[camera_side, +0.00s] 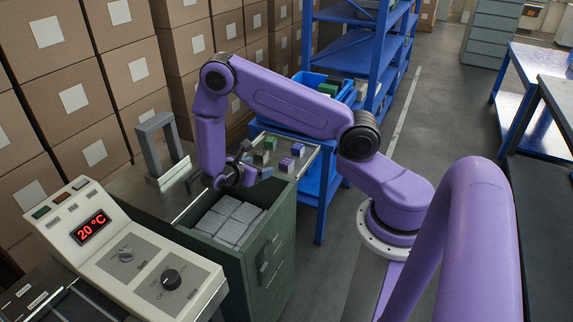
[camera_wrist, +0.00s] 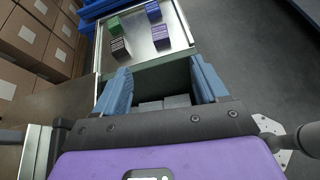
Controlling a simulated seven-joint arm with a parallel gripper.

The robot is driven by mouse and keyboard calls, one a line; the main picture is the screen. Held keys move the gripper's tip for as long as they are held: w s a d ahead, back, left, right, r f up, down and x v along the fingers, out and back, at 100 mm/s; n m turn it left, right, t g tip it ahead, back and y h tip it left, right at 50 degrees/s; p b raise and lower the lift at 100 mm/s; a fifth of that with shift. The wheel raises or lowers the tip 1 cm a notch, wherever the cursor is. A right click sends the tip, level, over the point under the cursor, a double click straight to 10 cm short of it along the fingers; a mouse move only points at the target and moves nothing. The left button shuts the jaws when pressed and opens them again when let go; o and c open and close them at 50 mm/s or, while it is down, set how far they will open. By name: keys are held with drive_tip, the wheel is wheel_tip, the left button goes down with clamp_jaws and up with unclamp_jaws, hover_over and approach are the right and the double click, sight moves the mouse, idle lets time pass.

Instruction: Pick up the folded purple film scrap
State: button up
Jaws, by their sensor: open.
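I cannot tell which is the folded purple film scrap, and no fold is clear. A purple piece also shows in the side view (camera_side: 298,149). My gripper (camera_wrist: 162,84) is open, its two blue fingers wide apart with nothing held between them. It is short of the purple pieces, over the near edge of the tray and the green bin. In the side view the fingers are small and partly unclear.
A green block (camera_wrist: 114,24) and a dark striped block (camera_wrist: 119,48) share the metal tray (camera_wrist: 180,25). The dark green bin (camera_side: 262,230) below holds several grey blocks (camera_side: 232,218). A control panel (camera_side: 125,255) and a grey metal arch (camera_side: 160,150) stand at left.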

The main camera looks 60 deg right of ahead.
wheel_tip(320, 180, down, 3)
drive_tip(key=d+n, duration=0.1)
drive_tip(key=d, duration=0.2)
approach(288, 160)
drive_tip(key=shift+h, duration=0.4)
drive_tip(key=x, duration=0.9)
drive_tip(key=shift+a+f, duration=0.1)
drive_tip(key=shift+f, duration=0.2)
drive_tip(key=c, duration=1)
